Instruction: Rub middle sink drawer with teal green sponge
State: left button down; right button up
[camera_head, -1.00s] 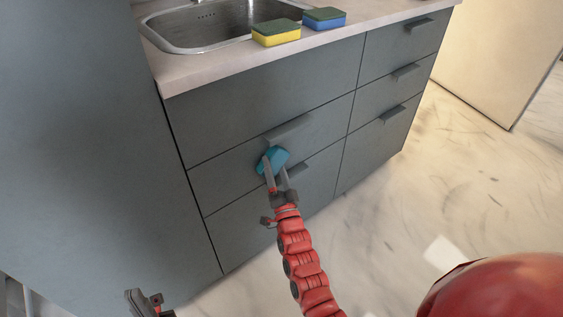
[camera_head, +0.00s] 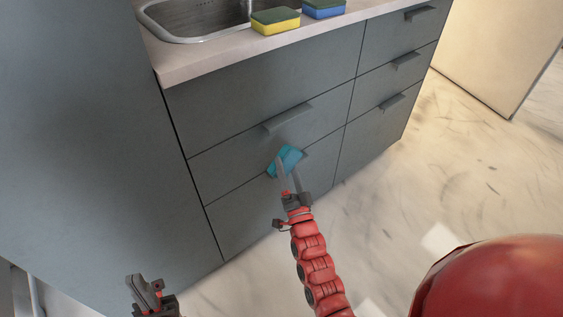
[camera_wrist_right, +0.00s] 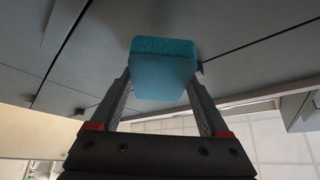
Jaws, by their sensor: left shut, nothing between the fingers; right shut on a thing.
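The teal green sponge (camera_head: 285,160) is in my right gripper (camera_head: 289,172), whose fingers are shut on its sides. It is in front of the lower part of the middle sink drawer (camera_head: 228,168), below a grey handle (camera_head: 288,118). In the right wrist view the sponge (camera_wrist_right: 164,68) sits between the fingertips (camera_wrist_right: 163,90), close to the grey drawer fronts. I cannot tell whether it touches the drawer. My left gripper (camera_head: 145,290) is shut and empty at the lower left, away from the drawers.
A yellow sponge (camera_head: 276,24) and a blue sponge (camera_head: 324,10) lie on the counter (camera_head: 185,67) beside the sink (camera_head: 200,22). A second column of drawers (camera_head: 385,90) stands to the right. A grey panel (camera_head: 80,120) is on the left.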

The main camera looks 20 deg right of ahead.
jog(key=shift+s, duration=0.15)
jog(key=shift+s+d, duration=0.3)
jog(key=shift+s, duration=0.35)
jog(key=shift+s+d, duration=0.25)
jog(key=shift+s, duration=0.4)
